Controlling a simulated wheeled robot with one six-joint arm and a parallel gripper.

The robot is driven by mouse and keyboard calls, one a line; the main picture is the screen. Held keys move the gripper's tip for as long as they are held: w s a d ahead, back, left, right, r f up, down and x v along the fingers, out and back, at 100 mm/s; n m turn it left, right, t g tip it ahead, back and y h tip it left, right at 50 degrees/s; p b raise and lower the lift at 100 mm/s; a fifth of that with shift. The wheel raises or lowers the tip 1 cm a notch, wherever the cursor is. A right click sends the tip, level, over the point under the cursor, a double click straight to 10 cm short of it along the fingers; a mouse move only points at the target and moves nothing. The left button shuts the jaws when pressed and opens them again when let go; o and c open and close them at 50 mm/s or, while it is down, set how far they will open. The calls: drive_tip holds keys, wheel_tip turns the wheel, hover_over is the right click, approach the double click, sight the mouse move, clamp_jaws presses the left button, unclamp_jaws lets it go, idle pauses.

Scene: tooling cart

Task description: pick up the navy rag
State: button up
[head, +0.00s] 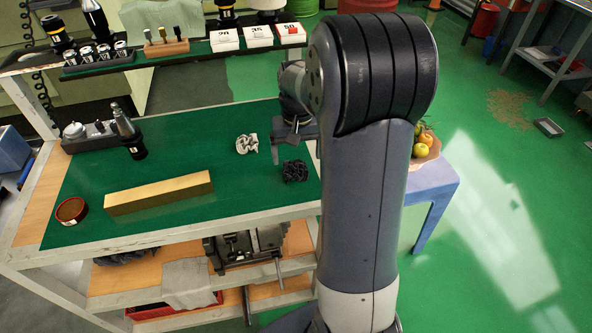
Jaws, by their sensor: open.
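A dark crumpled rag (295,171), navy to black, lies on the green mat (190,165) near the right end of the cart top. My gripper (293,136) is open, seen behind and just above the dark rag in the picture, apart from it. My own arm hides part of the gripper and the cart's right end. A light grey crumpled piece (247,144) lies on the mat to the left of the gripper.
An upper shelf (190,50) runs along the back. A blue stool (432,180) with fruit is right of my arm.

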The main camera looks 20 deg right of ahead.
sight(295, 166)
drive_tip(key=shift+w+a+f, duration=0.1)
drive_tip(key=shift+f, duration=1.1)
drive_tip(key=shift+w+a+f, duration=0.1)
drive_tip(key=shift+f, duration=1.05)
drive_tip(key=shift+s, duration=0.1)
drive_tip(key=c, duration=1.1)
